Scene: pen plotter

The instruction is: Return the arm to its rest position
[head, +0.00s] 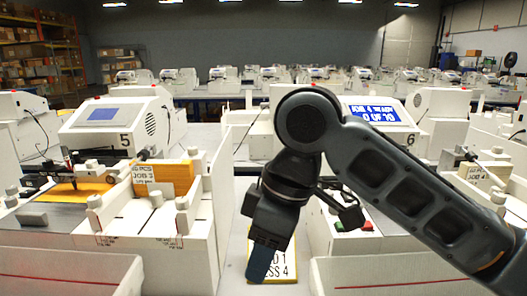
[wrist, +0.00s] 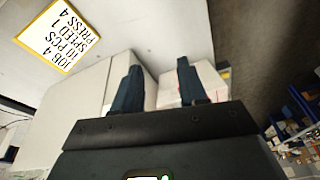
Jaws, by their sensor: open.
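My arm (head: 420,190) reaches in from the lower right of the head view and bends down at the elbow. My gripper (head: 263,262) points down in front of a yellow-edged job card (head: 286,268) and partly covers it in that view. In the wrist view the two fingers of my gripper (wrist: 158,82) stand apart with nothing between them. The card lies to their upper left there (wrist: 58,34) and reads job 4, 10 pcs, speed 1, press 4. I cannot tell the exact height of the gripper above the bench.
Plotter 5 (head: 118,125) stands at the left with an orange sheet (head: 75,192) and a job 3 card (head: 143,174). Plotter 6 (head: 408,138), with a lit blue screen, is partly behind my arm. White trays (head: 65,275) line the front. A grey bench strip lies between the machines.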

